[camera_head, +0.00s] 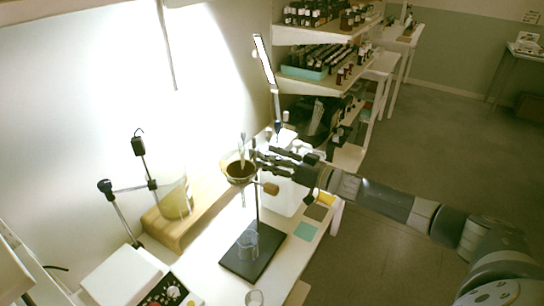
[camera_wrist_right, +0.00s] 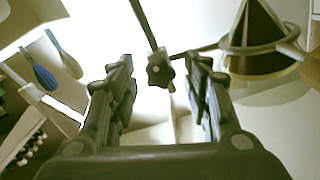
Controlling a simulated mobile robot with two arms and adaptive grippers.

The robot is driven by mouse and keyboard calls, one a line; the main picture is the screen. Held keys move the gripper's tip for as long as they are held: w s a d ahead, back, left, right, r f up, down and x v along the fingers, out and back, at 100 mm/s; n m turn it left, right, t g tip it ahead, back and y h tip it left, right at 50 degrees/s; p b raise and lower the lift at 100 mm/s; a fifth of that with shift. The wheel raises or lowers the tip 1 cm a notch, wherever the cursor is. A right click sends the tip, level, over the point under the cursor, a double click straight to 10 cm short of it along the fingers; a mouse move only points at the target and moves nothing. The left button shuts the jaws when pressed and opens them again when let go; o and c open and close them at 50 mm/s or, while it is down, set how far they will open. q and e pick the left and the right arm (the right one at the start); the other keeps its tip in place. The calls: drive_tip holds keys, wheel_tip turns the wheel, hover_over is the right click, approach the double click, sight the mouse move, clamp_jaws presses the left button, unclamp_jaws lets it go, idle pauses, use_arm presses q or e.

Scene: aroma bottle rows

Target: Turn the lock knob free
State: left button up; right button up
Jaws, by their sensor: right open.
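A dark lobed lock knob (camera_wrist_right: 158,70) sits on the clamp at the thin upright rod of a stand. It shows between my right gripper's fingers in the right wrist view, with space on both sides. My right gripper (camera_wrist_right: 161,66) is open and empty; in the head view the right gripper (camera_head: 262,160) is at the rod's upper part and hides the knob. The clamp carries a ring (camera_wrist_right: 262,48) around a dark cone-shaped funnel (camera_wrist_right: 257,25). In the head view the funnel (camera_head: 239,172) is beside the gripper, left of the rod (camera_head: 258,200).
The stand's black base (camera_head: 240,262) carries a glass beaker (camera_head: 248,242). A yellowish beaker (camera_head: 175,200) stands on a wooden riser (camera_head: 160,232) at left. A hotplate (camera_head: 122,278) is at front left. Shelves of bottles (camera_head: 318,62) stand behind. Floor at right is clear.

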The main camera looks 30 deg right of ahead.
drive_tip(key=shift+c, duration=0.5)
drive_tip(key=c, duration=1)
drive_tip(key=shift+o, duration=0.2)
